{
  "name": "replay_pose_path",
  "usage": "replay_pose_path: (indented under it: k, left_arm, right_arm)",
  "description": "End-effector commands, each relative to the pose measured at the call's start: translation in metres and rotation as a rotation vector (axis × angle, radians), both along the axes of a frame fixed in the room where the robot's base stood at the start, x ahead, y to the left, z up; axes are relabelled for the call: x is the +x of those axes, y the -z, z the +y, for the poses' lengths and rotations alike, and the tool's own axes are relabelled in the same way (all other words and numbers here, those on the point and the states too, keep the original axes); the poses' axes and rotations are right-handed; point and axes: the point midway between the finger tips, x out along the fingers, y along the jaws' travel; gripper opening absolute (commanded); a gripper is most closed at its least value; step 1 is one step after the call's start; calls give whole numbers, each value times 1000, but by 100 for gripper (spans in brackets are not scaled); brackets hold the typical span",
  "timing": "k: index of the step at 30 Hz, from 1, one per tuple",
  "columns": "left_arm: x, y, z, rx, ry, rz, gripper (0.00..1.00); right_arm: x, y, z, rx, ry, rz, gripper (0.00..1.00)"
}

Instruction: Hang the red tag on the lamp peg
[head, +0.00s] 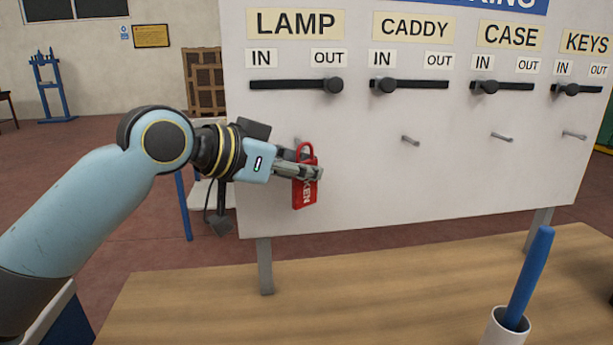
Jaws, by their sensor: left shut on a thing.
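The red tag (304,190) has a loop at its top and pale lettering on its face. My left gripper (312,174) is shut on it and holds it upright in front of the white board, below the LAMP label (295,23). The lamp peg (297,142) shows only in small part, just behind the tag's loop and the gripper. I cannot tell whether the loop is around the peg or in front of it. My right gripper is not in view.
The white board (365,205) has other pegs under CADDY (411,140), CASE (502,137) and KEYS (574,135), all bare. Black sliders run above them. A wooden table (380,290) lies in front, with a white cup (505,328) holding a blue stick (530,275).

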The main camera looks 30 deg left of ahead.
Motion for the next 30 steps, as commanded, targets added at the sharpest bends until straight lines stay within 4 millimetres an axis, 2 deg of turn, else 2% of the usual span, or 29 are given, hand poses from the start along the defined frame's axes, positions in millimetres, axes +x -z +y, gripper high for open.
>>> replay_pose_path:
  k: [19,30]
  left_arm:
    - [35,3,26,1,-2,-6,0]
    - [45,5,34,0,-3,-3,0]
  right_arm:
    - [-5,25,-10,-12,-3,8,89]
    - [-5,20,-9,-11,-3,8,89]
